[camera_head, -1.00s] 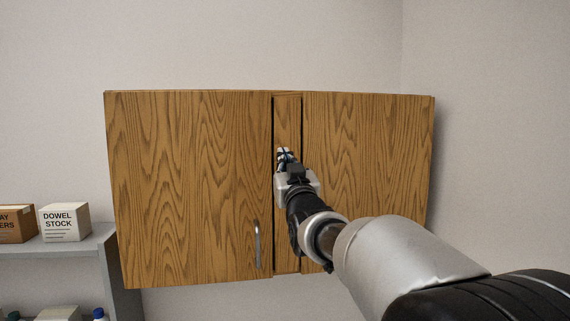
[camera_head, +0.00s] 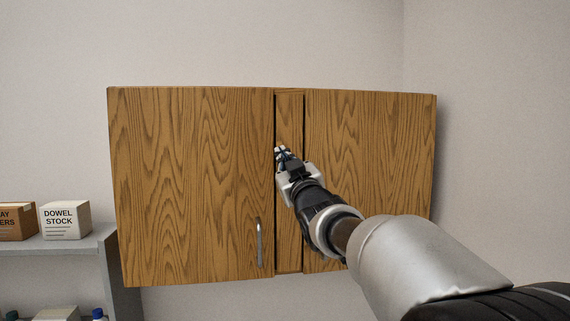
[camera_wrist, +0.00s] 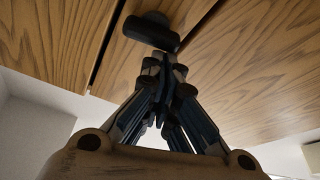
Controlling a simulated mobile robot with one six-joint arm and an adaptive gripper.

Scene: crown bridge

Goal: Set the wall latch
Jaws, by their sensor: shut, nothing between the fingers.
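The wall latch (camera_wrist: 148,30) shows in the wrist view as a black bar on a rounded base, mounted on the narrow wooden centre strip. The bar lies slightly slanted across the picture, its right end lower. My gripper (camera_wrist: 166,62) is shut and empty, with its fingertips just below the right part of the bar. I cannot tell whether they touch it. In the head view my gripper (camera_head: 283,154) is at the cabinet's (camera_head: 190,180) centre strip and hides the latch.
The left door has a vertical metal handle (camera_head: 259,242) low near the strip. Both doors look closed. A grey shelf (camera_head: 60,243) with a "DOWEL STOCK" box (camera_head: 65,219) stands at the lower left. The wall around the cabinet is bare.

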